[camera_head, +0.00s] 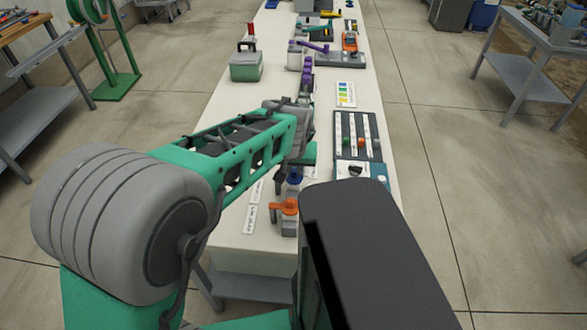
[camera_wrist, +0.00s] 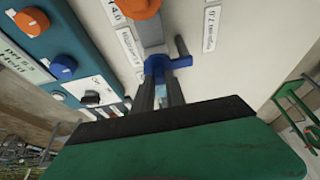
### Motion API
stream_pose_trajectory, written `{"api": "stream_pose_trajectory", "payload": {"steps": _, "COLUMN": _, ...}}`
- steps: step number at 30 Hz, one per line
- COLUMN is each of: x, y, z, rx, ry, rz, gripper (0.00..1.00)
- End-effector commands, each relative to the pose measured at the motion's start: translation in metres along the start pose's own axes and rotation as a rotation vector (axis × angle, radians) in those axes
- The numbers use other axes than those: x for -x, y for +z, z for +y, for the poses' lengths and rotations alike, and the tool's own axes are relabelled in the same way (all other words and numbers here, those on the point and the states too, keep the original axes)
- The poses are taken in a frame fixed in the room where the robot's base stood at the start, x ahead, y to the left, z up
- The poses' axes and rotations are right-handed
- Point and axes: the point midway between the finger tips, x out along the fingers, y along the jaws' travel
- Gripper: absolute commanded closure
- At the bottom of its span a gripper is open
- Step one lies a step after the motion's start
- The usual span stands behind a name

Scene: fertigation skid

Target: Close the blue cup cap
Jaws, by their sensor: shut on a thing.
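An orange-handled cap (camera_head: 286,206) stands close by, nearer the bench's front end. A teal control panel (camera_head: 361,172) with knobs lies to the right. Paper labels (camera_head: 250,218) lie on the white bench. A slider panel (camera_head: 357,136) and a green-grey box (camera_head: 246,66) are farther back.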

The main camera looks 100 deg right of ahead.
Motion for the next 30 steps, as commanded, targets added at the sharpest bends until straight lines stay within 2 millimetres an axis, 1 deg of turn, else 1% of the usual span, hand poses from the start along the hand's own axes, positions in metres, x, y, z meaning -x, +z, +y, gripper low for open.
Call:
{"api": "stream_pose_trajectory", "payload": {"steps": 10, "x": 0.0, "y": -0.001, "z": 0.0, "rx": 0.003, "ry": 0.0, "rz": 0.001, "gripper": 1.0}}
{"api": "stream_pose_trajectory", "payload": {"steps": 11, "x": 0.0, "y": -0.001, "z": 0.0, "rx": 0.003, "ry": 0.0, "rz": 0.001, "gripper": 0.83}}
{"api": "stream_pose_trajectory", "payload": {"steps": 19, "x": 0.0, "y": 0.0, "z": 0.0, "rx": 0.003, "ry": -0.001, "rz": 0.0, "gripper": 0.62}}
{"api": "stream_pose_trajectory", "payload": {"steps": 26, "x": 0.001, "y": 0.0, "z": 0.0, "rx": 0.003, "ry": -0.001, "rz": 0.001, "gripper": 0.62}}
{"api": "stream_pose_trajectory", "payload": {"steps": 29, "x": 0.009, "y": -0.001, "z": 0.0, "rx": 0.003, "ry": 0.0, "rz": 0.004, "gripper": 0.62}}
{"api": "stream_pose_trajectory", "payload": {"steps": 30, "x": 0.015, "y": -0.002, "z": 0.0, "rx": 0.003, "ry": 0.0, "rz": 0.004, "gripper": 0.62}}
